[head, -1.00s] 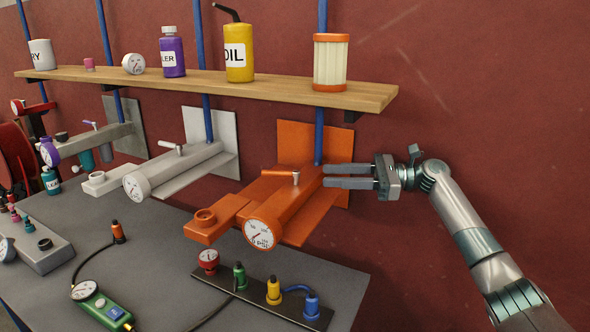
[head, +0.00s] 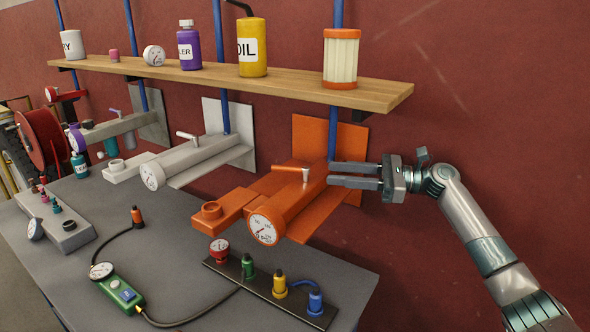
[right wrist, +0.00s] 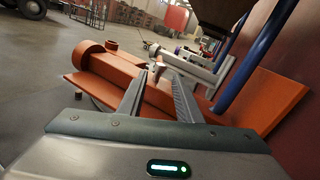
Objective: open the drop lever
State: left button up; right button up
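The orange unit (head: 290,205) on the wall bracket has a round dial on its front end. A small lever (head: 305,172) stands on its top, with a thin arm pointing left in the head view. My right gripper (head: 330,174) is open and empty, with its fingers pointing left at the lever. A small gap shows between the fingertips and the lever in the head view. In the right wrist view the lever's metal end (right wrist: 157,71) shows just beyond and between the fingertips (right wrist: 160,75). Whether a finger touches it I cannot tell. My left gripper is not in view.
A wooden shelf (head: 300,88) with bottles and a filter hangs above. A blue post (head: 333,140) stands behind the unit. Below is a grey table (head: 185,270) with a gauge tester and a strip of coloured fittings. Similar grey units (head: 205,157) stand farther left.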

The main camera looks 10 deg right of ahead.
aim_at(294, 170)
jog(key=p+x, duration=0.4)
jog(key=x, duration=0.6)
jog(key=shift+w+a+r, duration=0.1)
jog(key=shift+a+r, duration=0.05)
jog(key=shift+a, duration=0.1)
jog(key=shift+w+a, duration=0.15)
jog(key=shift+a, duration=0.3)
grip_shut()
jog(key=shift+d, duration=0.1)
